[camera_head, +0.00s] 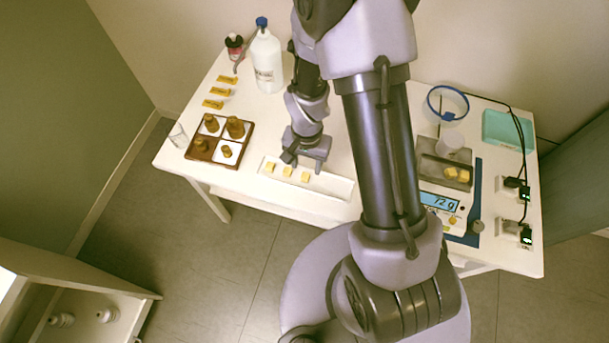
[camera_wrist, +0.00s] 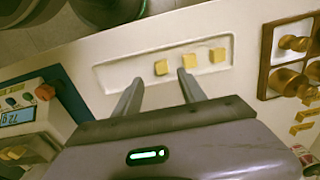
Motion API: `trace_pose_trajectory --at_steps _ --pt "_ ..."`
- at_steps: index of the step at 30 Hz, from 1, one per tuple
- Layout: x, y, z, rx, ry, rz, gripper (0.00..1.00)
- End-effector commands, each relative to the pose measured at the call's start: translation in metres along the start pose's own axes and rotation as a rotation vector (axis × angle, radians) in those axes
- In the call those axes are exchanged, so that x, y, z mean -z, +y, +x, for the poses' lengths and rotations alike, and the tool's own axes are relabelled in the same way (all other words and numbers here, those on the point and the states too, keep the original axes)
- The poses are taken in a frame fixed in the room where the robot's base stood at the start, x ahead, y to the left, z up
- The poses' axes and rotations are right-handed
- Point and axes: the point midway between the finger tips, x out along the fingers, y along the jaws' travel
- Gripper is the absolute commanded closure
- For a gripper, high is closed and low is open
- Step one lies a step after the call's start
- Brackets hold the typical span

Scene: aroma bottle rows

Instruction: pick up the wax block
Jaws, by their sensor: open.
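Three yellow wax blocks lie in a row in a long white tray (camera_head: 335,186). In the head view they are the left block (camera_head: 269,168), the middle block (camera_head: 287,171) and the right block (camera_head: 305,176). In the wrist view the row appears reversed, with one block (camera_wrist: 161,67) beyond the gap between my fingers, another (camera_wrist: 189,61) by the right fingertip and a third (camera_wrist: 218,55) farther right. My gripper (camera_head: 303,160) is open and empty, above the tray's back edge; its fingers (camera_wrist: 158,86) show in the wrist view.
A scale (camera_head: 440,201) reading 72 g stands right, with more yellow blocks (camera_head: 457,174) on its pan. A white bottle (camera_head: 267,62), a glass (camera_head: 178,135) and a teal box (camera_head: 507,131) also stand on the table.

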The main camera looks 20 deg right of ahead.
Motion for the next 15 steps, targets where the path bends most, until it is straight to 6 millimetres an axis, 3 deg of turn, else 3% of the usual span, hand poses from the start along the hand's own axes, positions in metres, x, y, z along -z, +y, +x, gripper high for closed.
trace_pose_trajectory --at_steps 6,12,15 --pt "-0.001 -0.001 0.023 0.0 0.0 -0.001 0.52" --pt "-0.003 -0.004 0.062 -0.001 -0.001 0.0 0.52" --pt "-0.002 -0.004 0.065 0.001 0.001 0.0 0.52"
